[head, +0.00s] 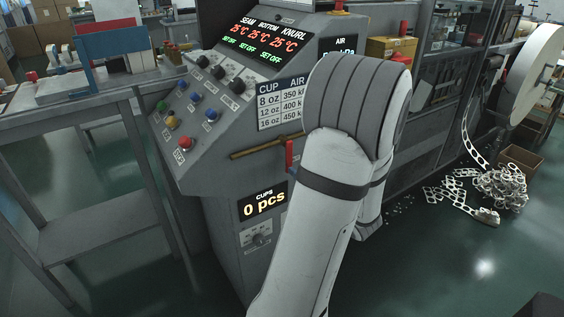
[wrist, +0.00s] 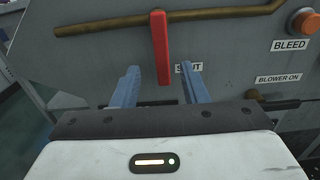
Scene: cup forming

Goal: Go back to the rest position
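My gripper (wrist: 159,68) is open and empty in the wrist view, its two blue-grey fingers spread apart. A gap shows on both sides of the lever. The word SHUT is partly hidden behind a finger. The red lever (head: 289,155) shows just left of the arm.
The control console (head: 215,95) has knobs, coloured buttons and a "0 pcs" display (head: 264,202). An orange BLEED button (wrist: 305,21) is at the panel's right. A grey table (head: 85,95) stands at left. Scrap strip (head: 500,187) lies on the floor at right.

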